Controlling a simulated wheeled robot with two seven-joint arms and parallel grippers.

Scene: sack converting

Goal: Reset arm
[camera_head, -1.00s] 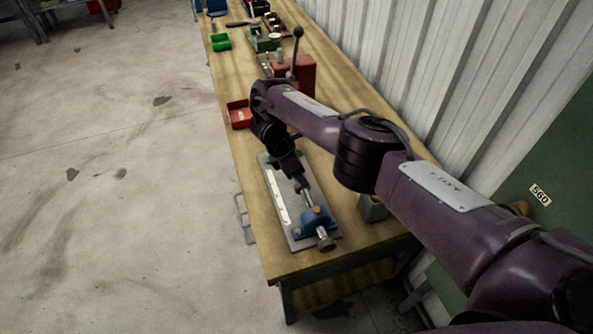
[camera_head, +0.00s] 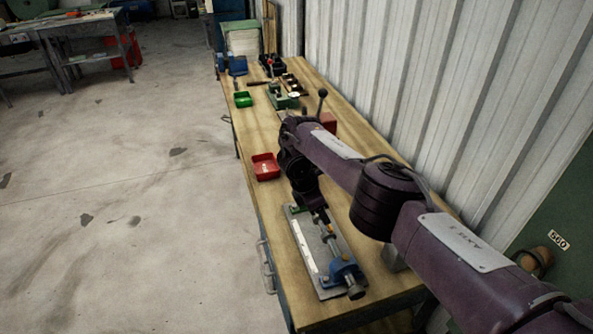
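My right arm reaches in from the lower right, over a long wooden workbench (camera_head: 262,205). Its gripper (camera_head: 322,216) points down at a grey metal plate fixture (camera_head: 308,258) with a blue clamp block (camera_head: 344,269) and a steel rod. The gripper tip is at or just above the far part of the rod. The fingers are small and dark, so I cannot tell whether they are open, or whether they touch the rod. My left gripper is not in view.
A red tray (camera_head: 265,167) lies left of the arm on the bench. Farther back are a green tray (camera_head: 243,99), a green device (camera_head: 284,98) and a red lever press (camera_head: 328,122). A corrugated wall (camera_head: 440,90) borders the bench on the right.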

